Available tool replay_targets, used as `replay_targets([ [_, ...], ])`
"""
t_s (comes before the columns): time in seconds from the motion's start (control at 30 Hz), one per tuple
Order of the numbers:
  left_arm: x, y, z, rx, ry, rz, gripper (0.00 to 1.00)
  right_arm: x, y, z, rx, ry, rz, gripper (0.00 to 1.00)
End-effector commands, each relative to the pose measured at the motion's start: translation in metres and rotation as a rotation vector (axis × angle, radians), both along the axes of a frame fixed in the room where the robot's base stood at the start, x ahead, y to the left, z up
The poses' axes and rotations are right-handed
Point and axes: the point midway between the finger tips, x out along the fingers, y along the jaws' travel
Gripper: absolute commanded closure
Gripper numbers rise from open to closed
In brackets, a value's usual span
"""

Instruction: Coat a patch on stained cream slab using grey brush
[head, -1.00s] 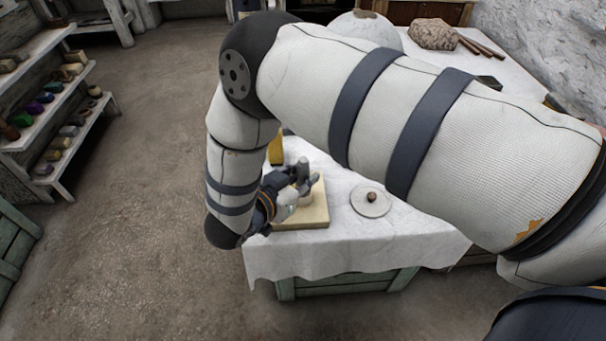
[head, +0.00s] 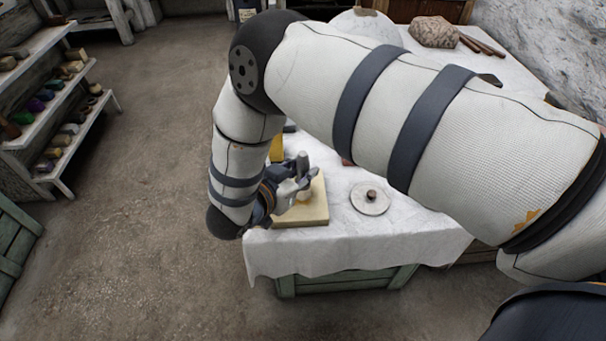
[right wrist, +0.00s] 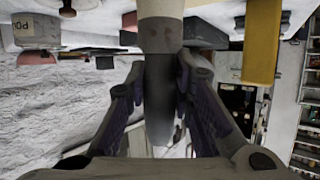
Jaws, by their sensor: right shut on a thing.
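The cream slab (head: 315,213) lies at the near left corner of the cloth-covered table. My right gripper (head: 303,184) is low over the slab, reaching in from its left side. In the right wrist view it is shut on the grey brush (right wrist: 158,100), which stands between the two fingers. A paler beige section of the brush shows at the top of that view. My gripper and forearm hide part of the slab, so I cannot tell whether the brush tip touches it or see any stain. My left gripper is not in view.
A round white lid with a brown knob (head: 370,197) lies right of the slab. A yellow object (head: 276,149) stands behind it. A rough stone (head: 434,33) and brown sticks (head: 481,46) lie at the back. My right arm hides the table's middle.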

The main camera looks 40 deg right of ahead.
Motion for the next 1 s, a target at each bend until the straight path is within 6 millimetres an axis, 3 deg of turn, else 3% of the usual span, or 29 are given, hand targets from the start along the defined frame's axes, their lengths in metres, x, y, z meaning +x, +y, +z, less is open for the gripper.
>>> replay_targets([
  [0.17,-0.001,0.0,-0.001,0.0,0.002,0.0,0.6,0.004,-0.002,0.0,0.0,0.0,-0.001,1.0],
  [0.67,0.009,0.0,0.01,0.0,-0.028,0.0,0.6,-0.021,0.013,0.001,-0.001,-0.001,0.0,1.0],
  [1.0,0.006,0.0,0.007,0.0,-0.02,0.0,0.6,-0.015,0.009,-0.002,0.0,0.0,-0.002,1.0],
])
